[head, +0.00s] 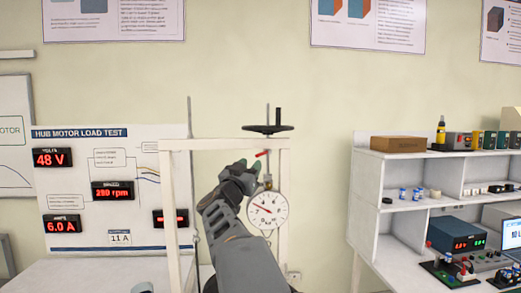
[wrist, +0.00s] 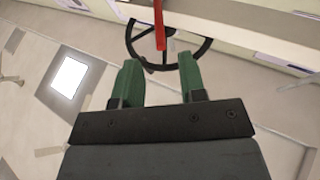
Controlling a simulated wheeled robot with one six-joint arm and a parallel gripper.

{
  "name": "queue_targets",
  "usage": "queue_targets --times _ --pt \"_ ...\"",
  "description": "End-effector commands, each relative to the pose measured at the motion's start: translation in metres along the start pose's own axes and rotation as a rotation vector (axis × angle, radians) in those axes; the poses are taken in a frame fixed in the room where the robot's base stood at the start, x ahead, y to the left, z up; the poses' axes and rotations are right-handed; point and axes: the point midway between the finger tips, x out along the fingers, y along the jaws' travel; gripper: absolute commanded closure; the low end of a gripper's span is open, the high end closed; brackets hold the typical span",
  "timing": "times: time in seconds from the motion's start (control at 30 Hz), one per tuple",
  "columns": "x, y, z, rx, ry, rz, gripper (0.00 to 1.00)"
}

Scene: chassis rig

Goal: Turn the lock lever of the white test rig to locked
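The white test rig (head: 220,144) is an upright frame in the middle of the head view. Its red lock lever (head: 262,153) shows as a short, slightly slanted bar just under the top beam. In the wrist view the red lever (wrist: 159,25) comes down from the top edge, its end just short of the line between the fingertips. My gripper (head: 243,168) is beside the lever, to its lower left in the head view. Its green fingers (wrist: 160,62) are apart with nothing between them. I cannot tell the depth gap or see the lever's pivot clearly.
A black handwheel (head: 268,129) sits above the top beam; its ring (wrist: 168,50) lies behind the lever in the wrist view. A round dial gauge (head: 267,210) hangs below the lever. A display panel (head: 100,190) stands left, and a white shelf unit (head: 392,172) stands right.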

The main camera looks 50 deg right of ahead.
Motion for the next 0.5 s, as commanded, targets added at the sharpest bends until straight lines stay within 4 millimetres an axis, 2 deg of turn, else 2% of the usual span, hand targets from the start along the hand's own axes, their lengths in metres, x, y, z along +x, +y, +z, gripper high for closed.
queue_targets --times 0.03,0.2,0.5 --pt "0.013 0.0 -0.003 -0.003 -0.001 0.002 0.62" --pt "0.043 0.0 -0.002 -0.001 -0.001 0.001 0.62" --pt "0.075 -0.001 -0.001 0.001 -0.001 -0.002 0.62"
